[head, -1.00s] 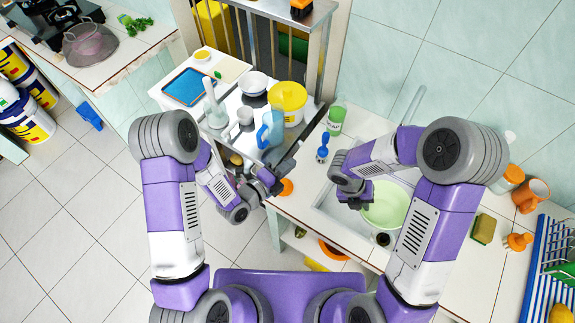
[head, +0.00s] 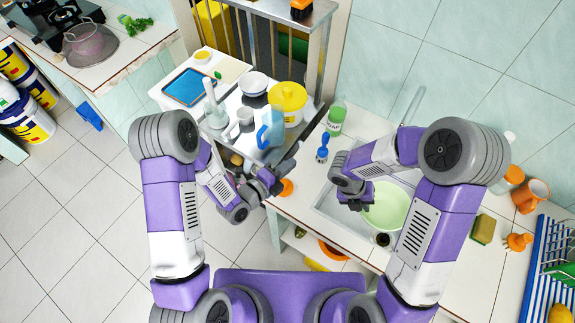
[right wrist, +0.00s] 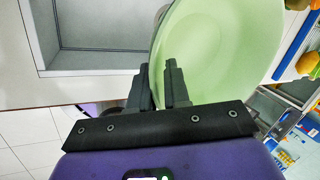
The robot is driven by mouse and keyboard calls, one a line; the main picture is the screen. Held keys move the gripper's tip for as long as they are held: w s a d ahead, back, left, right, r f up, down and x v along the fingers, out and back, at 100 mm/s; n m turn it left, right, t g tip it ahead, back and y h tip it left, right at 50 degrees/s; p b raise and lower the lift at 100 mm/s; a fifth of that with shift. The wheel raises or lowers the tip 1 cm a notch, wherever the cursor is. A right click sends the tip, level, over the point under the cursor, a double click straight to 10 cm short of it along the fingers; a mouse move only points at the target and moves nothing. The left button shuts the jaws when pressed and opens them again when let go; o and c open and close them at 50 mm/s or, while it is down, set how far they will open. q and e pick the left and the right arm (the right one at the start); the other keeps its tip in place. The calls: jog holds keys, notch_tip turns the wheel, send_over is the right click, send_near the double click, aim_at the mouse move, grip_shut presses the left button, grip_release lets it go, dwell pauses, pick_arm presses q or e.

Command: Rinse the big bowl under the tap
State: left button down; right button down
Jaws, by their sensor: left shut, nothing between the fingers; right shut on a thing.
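The big bowl (head: 388,208) is pale green and sits at the sink (head: 326,206), over its basin as seen from above. My right gripper (head: 360,200) is shut on the bowl's left rim. In the right wrist view the bowl (right wrist: 222,50) fills the upper right and its edge lies between my two fingers (right wrist: 161,88). The tap (head: 411,103) is a thin pale spout behind the sink, partly hidden by my right arm. No water stream can be made out. My left gripper (head: 285,160) is shut and empty, near the shelf with the blue jug (head: 270,130).
A green-labelled bottle (head: 336,118) and a blue brush (head: 322,150) stand left of the sink. A sponge (head: 483,229), orange mug (head: 531,195) and dish rack (head: 560,265) are to the right. A yellow pot (head: 288,103) stands on the shelf.

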aim_at(366, 218)
jog(key=s+r+p, duration=0.2)
jog(key=s+r, duration=0.1)
jog(key=shift+s+d, duration=0.15)
jog(key=shift+s, duration=0.05)
jog(key=shift+s+r, duration=0.4)
jog(key=shift+s, duration=0.2)
